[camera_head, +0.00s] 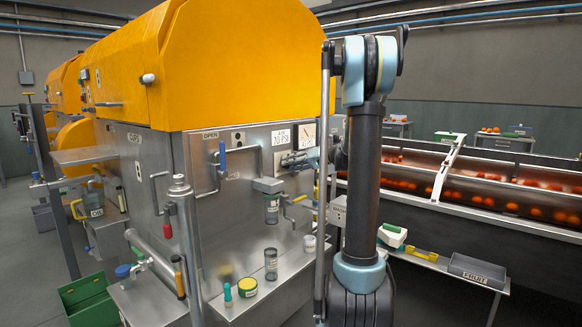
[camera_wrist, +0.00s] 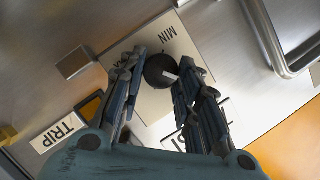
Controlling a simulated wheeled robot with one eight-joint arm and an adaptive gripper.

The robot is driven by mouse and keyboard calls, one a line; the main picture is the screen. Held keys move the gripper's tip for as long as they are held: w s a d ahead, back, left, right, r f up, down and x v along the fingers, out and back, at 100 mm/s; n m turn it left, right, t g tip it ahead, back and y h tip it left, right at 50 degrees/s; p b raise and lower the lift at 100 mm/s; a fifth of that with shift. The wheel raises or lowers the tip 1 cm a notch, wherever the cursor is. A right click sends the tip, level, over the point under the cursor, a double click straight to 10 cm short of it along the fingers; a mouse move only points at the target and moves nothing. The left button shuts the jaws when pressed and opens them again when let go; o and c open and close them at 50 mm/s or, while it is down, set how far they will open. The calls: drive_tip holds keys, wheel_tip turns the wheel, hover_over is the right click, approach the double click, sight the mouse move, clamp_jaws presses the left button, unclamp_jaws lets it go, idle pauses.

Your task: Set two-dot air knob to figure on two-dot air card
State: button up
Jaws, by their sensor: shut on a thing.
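The black round knob (camera_wrist: 160,70) with a white pointer mark sits on a beige plate (camera_wrist: 152,104) marked MIN in the wrist view. My gripper (camera_wrist: 163,66) has its fingers on both sides of the knob and is shut on it. The pointer mark is at the knob's lower right in that view. In the head view my gripper (camera_head: 292,160) is at the steel panel and hides the knob. A white card (camera_head: 284,137) with small print, seemingly an air figure in PSI, is just above it. In the wrist view a lettered card (camera_wrist: 195,132) is partly hidden behind my right finger.
A square gauge (camera_head: 308,134) is beside the card. A bent pipe handle (camera_wrist: 285,45) and a TRIP label (camera_wrist: 58,131) flank the plate. A blue-handled lever (camera_head: 222,157) is to the left. Jars and bottles stand on the steel shelf (camera_head: 245,308) below.

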drive_tip(key=shift+w+d+f+m, duration=0.1)
drive_tip(key=shift+w+d+m, duration=0.05)
drive_tip(key=shift+m, duration=0.25)
idle(0.4)
drive_tip(key=m+y, duration=0.1)
drive_tip(key=m, duration=0.1)
drive_tip(key=m+y, duration=0.1)
drive_tip(key=m, duration=0.2)
drive_tip(key=f+m+y, duration=0.1)
drive_tip(key=m+y, duration=0.1)
drive_tip(key=m, duration=0.1)
idle(0.4)
drive_tip(key=shift+m, duration=0.3)
drive_tip(key=o, duration=1.1)
drive_tip(key=shift+f, duration=0.1)
drive_tip(key=shift+c, duration=0.2)
